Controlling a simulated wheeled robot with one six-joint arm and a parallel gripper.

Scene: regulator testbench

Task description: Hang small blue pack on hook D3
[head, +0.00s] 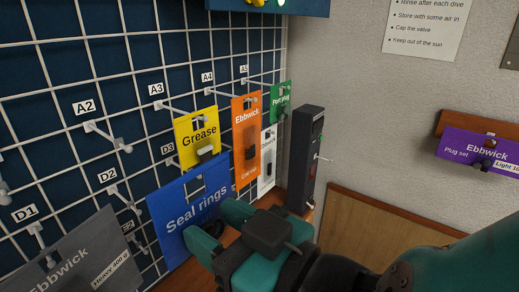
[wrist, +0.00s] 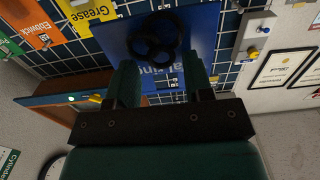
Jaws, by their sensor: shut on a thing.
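The blue pack (head: 168,212), marked "Seal rings", is upright in front of the wire grid, with a hang slot in its upper part. My gripper (head: 206,238) is shut on its lower right part. In the wrist view the blue pack (wrist: 205,28) shows with black rings on it, and my gripper's fingers (wrist: 162,84) are at its edge. The D3 label (head: 167,149) sits just above the pack's top edge. Most of hook D3 is hidden by the pack and the yellow pack, so I cannot tell whether it passes through the slot.
The yellow Grease pack (head: 190,128) hangs just above the blue pack. Orange (head: 245,118), white (head: 268,165) and green (head: 282,97) packs hang to the right. A grey pack (head: 75,262) is at lower left. Hook D2 (head: 128,203) is empty. A dark upright box (head: 304,160) stands right of the grid.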

